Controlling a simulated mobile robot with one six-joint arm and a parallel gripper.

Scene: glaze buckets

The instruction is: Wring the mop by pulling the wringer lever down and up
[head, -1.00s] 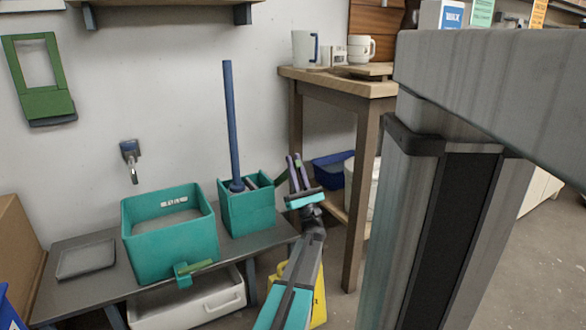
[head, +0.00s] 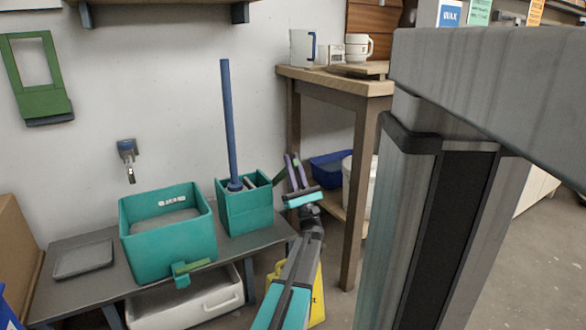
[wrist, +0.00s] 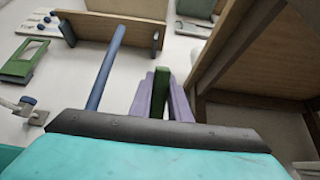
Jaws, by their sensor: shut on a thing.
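The mop's blue handle (head: 230,120) stands upright in a teal bucket (head: 247,214) on the low bench. In the wrist view the blue handle (wrist: 106,65) rises left of my fingers. The green wringer lever (head: 280,178) shows at the bucket's right side, raised at a slant. My gripper (head: 292,158) has purple fingers and is at the lever, right of the bucket. In the wrist view the green lever (wrist: 160,92) stands between the two fingers, and my gripper (wrist: 161,78) is shut on it. The mop head is hidden inside the bucket.
A larger teal tub (head: 165,249) stands to the left on the grey bench (head: 88,285). A wooden table (head: 330,82) with mugs is close at the right of my gripper. A yellow object (head: 318,295) is below my arm. A wall tap (head: 127,150) is at the left.

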